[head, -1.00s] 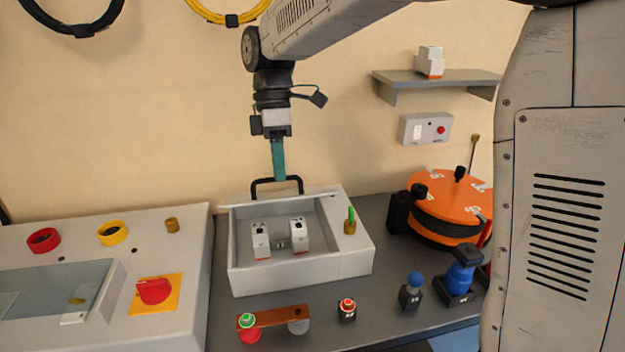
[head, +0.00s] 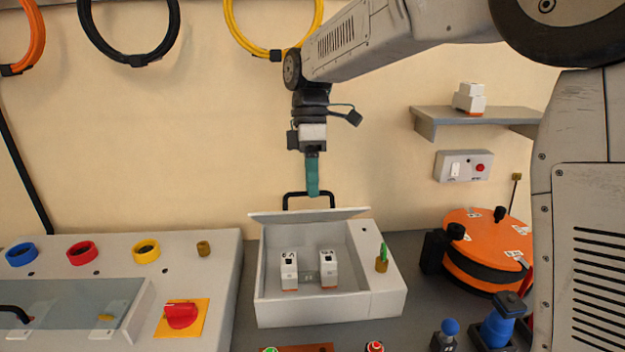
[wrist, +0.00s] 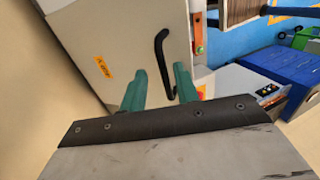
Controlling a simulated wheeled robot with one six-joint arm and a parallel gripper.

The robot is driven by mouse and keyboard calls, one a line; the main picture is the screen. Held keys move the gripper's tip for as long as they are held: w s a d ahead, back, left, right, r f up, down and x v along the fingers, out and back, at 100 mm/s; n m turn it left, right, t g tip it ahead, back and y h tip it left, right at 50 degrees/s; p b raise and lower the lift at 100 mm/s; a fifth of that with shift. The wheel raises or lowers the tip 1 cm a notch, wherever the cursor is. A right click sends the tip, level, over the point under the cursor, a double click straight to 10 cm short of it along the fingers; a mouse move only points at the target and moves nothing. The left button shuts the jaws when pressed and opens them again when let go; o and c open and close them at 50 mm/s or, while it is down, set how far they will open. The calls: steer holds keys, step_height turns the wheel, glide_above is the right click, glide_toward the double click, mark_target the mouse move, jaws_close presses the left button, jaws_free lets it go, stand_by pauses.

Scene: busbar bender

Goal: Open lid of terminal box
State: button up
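The white terminal box (head: 336,311) stands on the grey bench with its inside in view. Its lid (head: 310,215) is raised, showing as a thin tilted slab along the box's back edge. A black handle (head: 289,201) rises behind the lid; the handle also shows in the wrist view (wrist: 160,52), on a white panel with an orange label. My gripper (head: 312,194) points down at the handle's top bar. In the wrist view its two teal fingers (wrist: 159,95) are apart, with the handle's end between them in the picture. I cannot tell whether they touch it.
Two white blocks (head: 289,272) sit inside the box, and a brass post with a green top (head: 381,262) is at its right. A panel with a red switch (head: 181,315) lies left. An orange drum (head: 484,228) and a blue-topped device (head: 497,328) stand right. The wall is close behind.

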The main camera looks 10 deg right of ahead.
steer(key=shift+r, duration=0.6)
steer(key=s+d+r, duration=0.1)
steer(key=s+r, duration=0.1)
steer(key=s, duration=0.6)
steer(key=s+d+r, duration=0.1)
steer(key=s+d, duration=0.1)
steer(key=s, duration=0.5)
steer(key=shift+s+r, duration=0.35)
steer(key=shift+r, duration=0.05)
